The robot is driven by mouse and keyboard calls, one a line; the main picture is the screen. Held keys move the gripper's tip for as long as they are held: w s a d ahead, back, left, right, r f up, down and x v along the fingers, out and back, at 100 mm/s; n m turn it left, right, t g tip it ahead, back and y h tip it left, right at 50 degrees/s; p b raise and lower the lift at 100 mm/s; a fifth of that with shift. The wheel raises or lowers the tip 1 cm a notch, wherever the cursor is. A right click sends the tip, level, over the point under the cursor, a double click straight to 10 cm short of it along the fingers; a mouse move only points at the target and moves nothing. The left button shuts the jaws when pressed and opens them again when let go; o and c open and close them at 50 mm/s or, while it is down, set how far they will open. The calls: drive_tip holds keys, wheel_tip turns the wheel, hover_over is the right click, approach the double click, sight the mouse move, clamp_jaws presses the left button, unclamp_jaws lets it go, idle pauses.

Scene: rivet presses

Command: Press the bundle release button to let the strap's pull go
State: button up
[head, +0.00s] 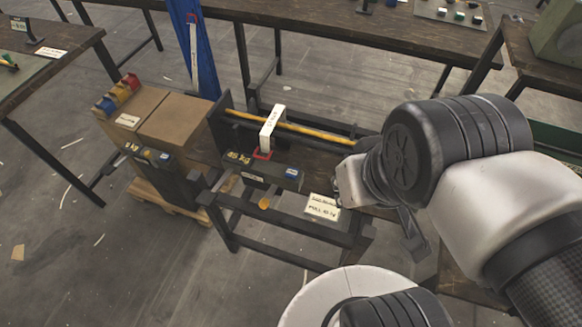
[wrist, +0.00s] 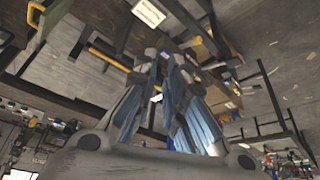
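In the head view, a dark block marked 45 kg (head: 258,172) sits on the front of the middle stand, with a small blue button-like piece (head: 292,173) on its right end. A red loop (head: 262,154) and a white upright tag (head: 271,128) stand behind it. A yellow round knob (head: 264,203) is below the block. I cannot tell which is the bundle release button. In the wrist view, the fingers of my gripper (wrist: 162,62) converge at the tips, with nothing seen held.
A yellow bar (head: 305,131) runs along the back of the stand. A PULL sign (head: 322,207) is at its right front. Cardboard boxes (head: 180,120) on a pallet, with a second dark block (head: 150,155), stand left. Tables (head: 330,22) line the back.

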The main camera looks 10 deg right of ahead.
clamp_jaws()
idle(0.9)
